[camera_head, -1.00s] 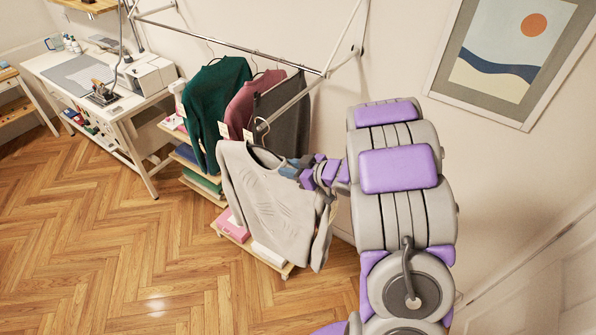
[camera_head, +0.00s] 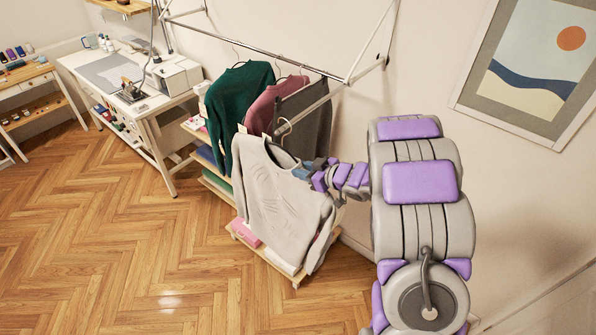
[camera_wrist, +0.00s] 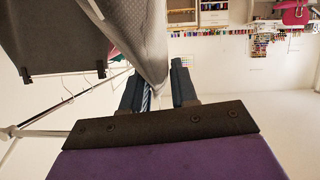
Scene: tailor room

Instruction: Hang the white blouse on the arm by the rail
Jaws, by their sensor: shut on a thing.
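The white blouse (camera_head: 275,200), pale grey-white in this light, hangs on a hanger whose hook (camera_head: 283,125) sticks up above its collar. My gripper (camera_head: 305,171) is shut at the right side of the blouse's neck; cloth and a bluish strip show between its fingers in the wrist view (camera_wrist: 155,92). The arm by the rail (camera_head: 315,104) is a thin bar slanting down and forward from the rail's right end. The hook overlaps its lower end in the picture; I cannot tell whether they touch.
The rail (camera_head: 270,52) holds a green sweater (camera_head: 232,105), a mauve top (camera_head: 262,108) and dark grey trousers or skirt (camera_head: 318,125), close behind the blouse. A shelf cart (camera_head: 275,262) stands below. A sewing table (camera_head: 150,105) is at left. The floor at front left is clear.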

